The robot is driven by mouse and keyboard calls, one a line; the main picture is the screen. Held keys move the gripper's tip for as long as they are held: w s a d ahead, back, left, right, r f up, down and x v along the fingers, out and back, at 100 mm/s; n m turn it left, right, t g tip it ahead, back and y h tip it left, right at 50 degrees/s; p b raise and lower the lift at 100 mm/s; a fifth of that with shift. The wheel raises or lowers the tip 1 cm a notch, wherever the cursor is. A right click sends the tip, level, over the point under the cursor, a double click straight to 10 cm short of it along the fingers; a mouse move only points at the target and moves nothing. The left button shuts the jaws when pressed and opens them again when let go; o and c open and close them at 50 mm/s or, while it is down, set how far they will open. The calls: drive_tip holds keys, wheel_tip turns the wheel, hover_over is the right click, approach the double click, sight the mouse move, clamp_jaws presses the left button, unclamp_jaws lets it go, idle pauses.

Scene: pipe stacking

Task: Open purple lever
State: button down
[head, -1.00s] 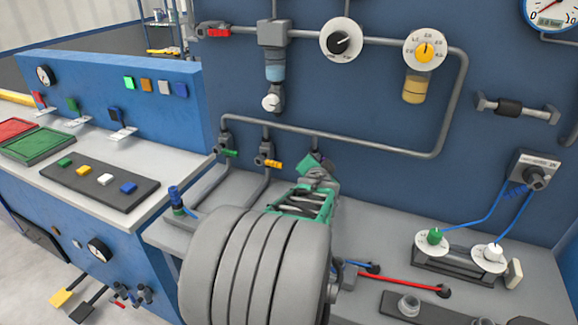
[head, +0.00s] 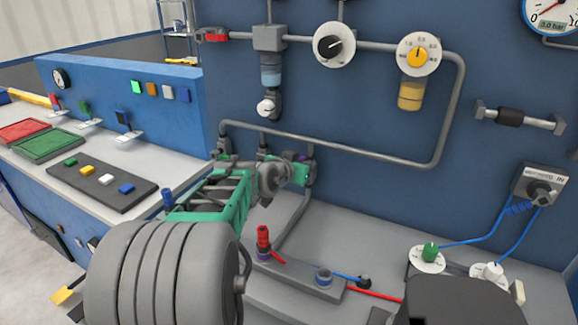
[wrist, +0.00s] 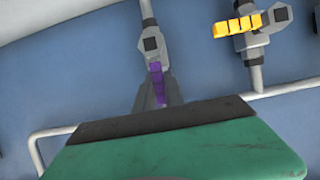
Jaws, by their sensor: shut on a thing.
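The purple lever (wrist: 157,82) shows in the wrist view, hanging from a grey valve (wrist: 152,43) on a pipe. Its lower end runs in between grey finger parts at the top edge of my gripper (wrist: 168,106). In the head view, my gripper (head: 303,172) is at the right-hand valve of the row under the long wall pipe. A small bit of the purple lever (head: 302,157) shows just above it there. My gripper is shut on the lever. Most of the lever in the head view, and its gripped end, are hidden by the gripper.
A yellow lever (wrist: 238,25) on the neighbouring valve is close beside in the wrist view. In the head view, the wall pipe (head: 350,150) runs just above my gripper. A red-topped fitting (head: 263,240) stands on the bench below. Blue-cabled dials (head: 428,258) are at right.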

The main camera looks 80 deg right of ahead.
idle(0.4)
drive_tip(key=c, duration=1.4)
unclamp_jaws()
drive_tip(key=shift+c, duration=0.2)
drive_tip(key=v, duration=0.7)
drive_tip(key=shift+a, duration=0.35)
drive_tip(key=shift+w+r, duration=0.15)
